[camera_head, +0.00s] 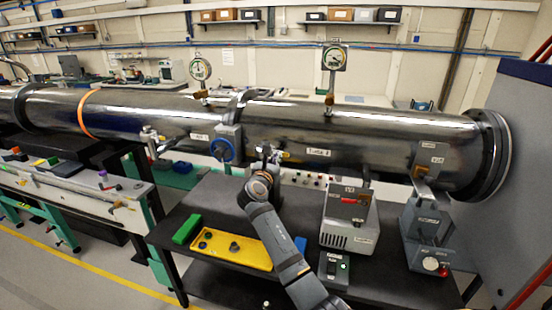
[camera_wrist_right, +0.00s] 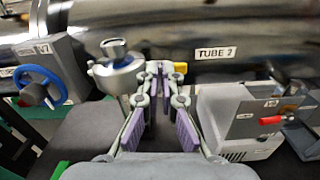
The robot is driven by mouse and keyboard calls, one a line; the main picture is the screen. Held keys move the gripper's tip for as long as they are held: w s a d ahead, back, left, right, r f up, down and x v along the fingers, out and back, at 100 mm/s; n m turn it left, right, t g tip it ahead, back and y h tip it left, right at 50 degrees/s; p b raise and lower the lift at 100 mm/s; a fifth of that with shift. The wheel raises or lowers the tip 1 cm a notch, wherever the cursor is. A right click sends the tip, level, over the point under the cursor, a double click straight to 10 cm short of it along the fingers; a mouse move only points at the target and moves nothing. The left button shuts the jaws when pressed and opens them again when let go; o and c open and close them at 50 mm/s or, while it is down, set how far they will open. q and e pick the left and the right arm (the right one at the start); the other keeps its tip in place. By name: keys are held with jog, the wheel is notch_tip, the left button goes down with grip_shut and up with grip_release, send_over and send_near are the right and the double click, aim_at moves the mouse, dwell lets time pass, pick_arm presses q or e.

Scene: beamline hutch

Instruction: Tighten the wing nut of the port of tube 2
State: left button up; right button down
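Tube 2 (camera_head: 400,135) is the large shiny steel cylinder across the head view, labelled "TUBE 2" in the right wrist view (camera_wrist_right: 260,42). Its port (camera_wrist_right: 118,70), a round metal fitting with a knob on top, stands in front of the tube, left of the label. My right gripper (camera_wrist_right: 160,70) reaches up to the port's right side, its purple-padded fingertips close together with a narrow gap. A small yellow piece (camera_wrist_right: 180,68) shows just right of the fingertips. I cannot make out the wing nut or whether the fingers grip it. My left gripper is not in view.
A blue handwheel valve (camera_head: 222,150) is left of the port. On the black bench (camera_head: 205,195) are a yellow tray (camera_head: 230,262), a green block (camera_head: 187,229), a grey pump box (camera_head: 348,215) and a controller (camera_head: 425,235). Two gauges (camera_head: 334,58) stand above the tubes.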

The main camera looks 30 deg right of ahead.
jog(key=shift+m, duration=0.3)
jog(key=shift+s+d+f+m+b, duration=0.1)
jog(key=shift+f+m+b, duration=0.3)
jog(key=shift+m+b, duration=2.95)
jog(key=shift+s+d+f+m+b, duration=0.1)
jog(key=shift+f+m+b, duration=0.25)
jog(key=shift+m+b, duration=3)
jog(key=shift+s+d+f+m+b, duration=0.1)
jog(key=shift+f+m+b, duration=0.3)
jog(key=shift+m+b, duration=2.95)
jog(key=m+p, duration=0.3)
jog(key=c, duration=1.8)
grip_release()
jog(key=shift+c, duration=0.2)
jog(key=shift+r, duration=0.15)
